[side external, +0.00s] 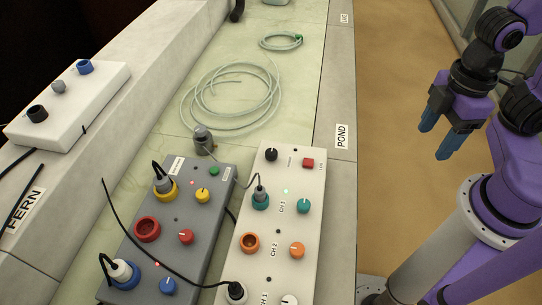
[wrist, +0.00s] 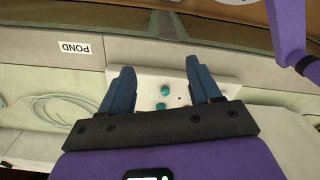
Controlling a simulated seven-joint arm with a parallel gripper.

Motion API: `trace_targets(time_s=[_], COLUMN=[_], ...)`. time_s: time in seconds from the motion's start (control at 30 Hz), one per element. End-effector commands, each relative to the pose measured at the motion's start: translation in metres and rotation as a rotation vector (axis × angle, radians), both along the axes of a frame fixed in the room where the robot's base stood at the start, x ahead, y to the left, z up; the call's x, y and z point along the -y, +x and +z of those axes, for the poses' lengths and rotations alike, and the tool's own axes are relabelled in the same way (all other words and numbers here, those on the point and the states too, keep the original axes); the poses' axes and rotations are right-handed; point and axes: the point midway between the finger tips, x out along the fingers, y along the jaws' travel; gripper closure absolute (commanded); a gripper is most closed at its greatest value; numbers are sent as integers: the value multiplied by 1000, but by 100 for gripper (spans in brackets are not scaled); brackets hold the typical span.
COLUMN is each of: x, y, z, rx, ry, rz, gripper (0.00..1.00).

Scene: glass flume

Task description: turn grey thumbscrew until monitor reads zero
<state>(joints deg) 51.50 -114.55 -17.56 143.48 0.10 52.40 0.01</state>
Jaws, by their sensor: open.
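A small grey knob (side external: 58,87), which may be the grey thumbscrew, stands on a white block (side external: 95,98) at the upper left, between a black knob (side external: 37,113) and a blue knob (side external: 84,67). A grey cylindrical piece (side external: 203,139) with a cable stands behind the grey control box; I cannot tell whether it turns. No monitor reading is visible. My gripper (side external: 440,138) is open and empty, raised at the right, far from both grey parts. In the wrist view its fingers (wrist: 160,78) stand apart, with the white channel box beyond them.
A grey box (side external: 190,230) and a white channel box (side external: 272,225) carry knobs, sockets and cables in front. A coiled clear hose (side external: 232,98) lies behind them. A POND label (side external: 342,136) marks the right ledge. Open floor (side external: 400,120) lies beyond it.

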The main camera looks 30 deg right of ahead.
Motion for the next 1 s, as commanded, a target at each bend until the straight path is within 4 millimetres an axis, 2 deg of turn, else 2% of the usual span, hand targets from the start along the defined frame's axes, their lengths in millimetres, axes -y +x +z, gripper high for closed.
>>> trace_targets(time_s=[0.87, 0.9, 0.97, 1.0], x=[-1, -1, -1, -3], y=[1, 1, 1, 1], z=[0, 0, 0, 0], rx=[0, 0, -2, -11], ry=[1, 1, 0, -1], rz=[-1, -1, -5, -16], gripper=[37, 34, 15, 2])
